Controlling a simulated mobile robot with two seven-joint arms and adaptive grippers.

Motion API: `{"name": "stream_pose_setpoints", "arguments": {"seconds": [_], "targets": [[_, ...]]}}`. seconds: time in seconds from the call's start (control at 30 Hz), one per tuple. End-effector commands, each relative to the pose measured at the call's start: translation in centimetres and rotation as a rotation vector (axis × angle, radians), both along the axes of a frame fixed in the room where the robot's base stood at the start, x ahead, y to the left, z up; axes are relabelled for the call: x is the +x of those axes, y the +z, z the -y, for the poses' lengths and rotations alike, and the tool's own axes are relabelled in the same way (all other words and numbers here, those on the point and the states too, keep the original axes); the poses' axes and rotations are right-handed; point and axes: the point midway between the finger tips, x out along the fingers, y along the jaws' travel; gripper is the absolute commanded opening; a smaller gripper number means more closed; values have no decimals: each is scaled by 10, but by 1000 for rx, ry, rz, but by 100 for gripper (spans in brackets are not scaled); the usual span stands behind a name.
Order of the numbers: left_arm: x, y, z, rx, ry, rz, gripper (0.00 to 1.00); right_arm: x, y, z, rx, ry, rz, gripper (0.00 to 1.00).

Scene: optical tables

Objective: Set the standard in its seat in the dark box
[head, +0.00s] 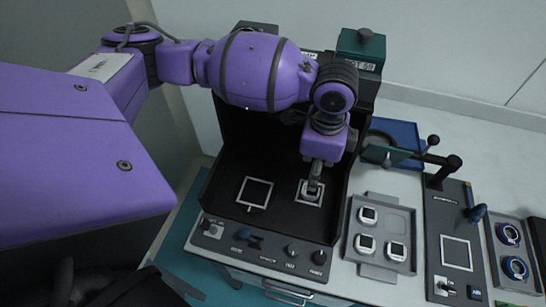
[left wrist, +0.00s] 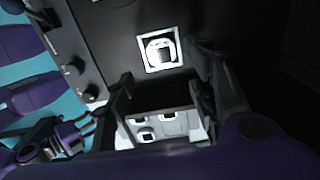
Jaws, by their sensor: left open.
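The dark box (head: 225,170) stands open at the front, with two white-outlined square seats on its floor. The left seat (head: 256,192) is empty. A standard (left wrist: 161,51), pale and rounded with a dark square in its middle, lies inside the outline of the right seat (left wrist: 142,45) in the left wrist view. Whether it sits fully down cannot be told. My left gripper (head: 314,187) points down over this right seat, partly hiding it in the head view. Its fingers are open, apart from each other, with the standard just beyond the tips.
A grey tray (head: 381,267) right of the box holds three similar pale pieces, with one empty place. Further right stand a dark fixture with an arm (head: 436,165) and a holder with ringed pieces (head: 513,237). Knobs (head: 291,250) line the box's front edge.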

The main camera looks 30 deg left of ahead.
Motion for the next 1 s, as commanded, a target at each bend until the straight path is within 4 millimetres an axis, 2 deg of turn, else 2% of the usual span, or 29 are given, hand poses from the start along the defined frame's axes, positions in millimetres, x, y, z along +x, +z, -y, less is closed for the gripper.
{"name": "stream_pose_setpoints", "arguments": {"seconds": [0.03, 0.1, 0.3, 0.63, 1.0], "targets": [[2, 12, 1, -1, -2, 8, 51, 1, 1, 0, -1, 2, 1, 40], [2, 23, 1, 0, -1, 7, 51, 0, 2, 1, -3, 4, 1, 40], [1, 36, 0, 0, -1, 2, 51, -3, 2, 4, -10, 12, -5, 40], [0, 37, 0, -1, -1, 1, 51, -8, 0, 5, -11, 10, -13, 40], [-1, 35, 2, -4, -3, 0, 51, -1, 3, 1, -2, 4, -1, 40]]}}
